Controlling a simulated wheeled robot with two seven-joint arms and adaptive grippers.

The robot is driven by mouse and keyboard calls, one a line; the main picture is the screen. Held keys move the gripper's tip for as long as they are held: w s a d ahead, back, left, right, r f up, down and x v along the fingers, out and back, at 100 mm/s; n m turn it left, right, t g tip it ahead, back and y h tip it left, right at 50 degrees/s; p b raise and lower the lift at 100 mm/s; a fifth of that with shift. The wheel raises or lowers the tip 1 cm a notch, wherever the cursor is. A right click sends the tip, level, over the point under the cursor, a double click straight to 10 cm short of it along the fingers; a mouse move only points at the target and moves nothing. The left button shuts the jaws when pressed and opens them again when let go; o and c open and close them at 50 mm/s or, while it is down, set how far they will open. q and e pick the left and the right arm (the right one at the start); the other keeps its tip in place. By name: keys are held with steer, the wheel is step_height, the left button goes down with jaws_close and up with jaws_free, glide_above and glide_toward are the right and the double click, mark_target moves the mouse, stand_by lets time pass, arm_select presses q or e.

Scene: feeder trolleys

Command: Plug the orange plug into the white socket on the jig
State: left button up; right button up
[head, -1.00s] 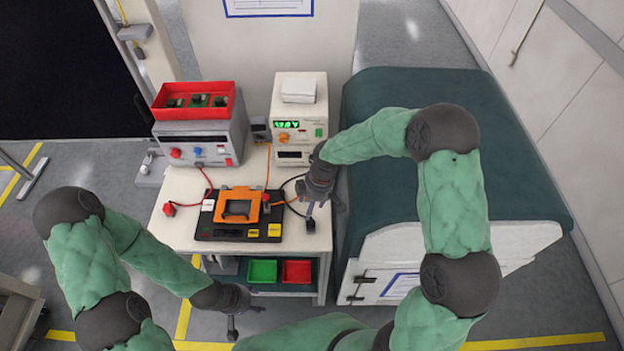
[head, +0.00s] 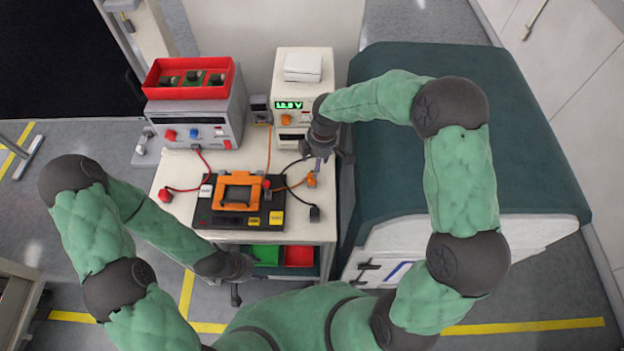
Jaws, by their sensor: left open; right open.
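The orange plug (head: 311,180) lies on the right part of the trolley top, on an orange cable. The black jig (head: 230,221) carries an orange frame (head: 240,188) and has a small white block, seemingly the white socket (head: 206,191), at its left. My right gripper (head: 320,164) is open, just behind and above the orange plug; I cannot tell whether they touch. My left gripper (head: 237,285) is open and empty, low in front of the trolley's front edge.
A black plug (head: 314,213) lies right of the jig, and a red plug (head: 165,196) lies left of it. Power supplies (head: 197,129) stand behind, one under a red tray (head: 188,92). Green (head: 265,255) and red (head: 299,256) bins sit below. A dark green-topped cabinet (head: 450,150) stands close at right.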

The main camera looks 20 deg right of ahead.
mark_target(312, 180)
steer(key=shift+w+a+f, duration=0.1)
steer(key=shift+a+f, duration=0.1)
steer(key=shift+f, duration=1.55)
steer(key=shift+w+a+f+b, duration=0.1)
steer(key=shift+a+f+b, duration=0.1)
steer(key=shift+f, duration=1.1)
steer(key=shift+a+f+b, duration=0.1)
steer(key=shift+a+f, duration=0.05)
steer(key=shift+f, duration=1.15)
steer(key=shift+c, duration=0.3)
steer(key=c, duration=1.1)
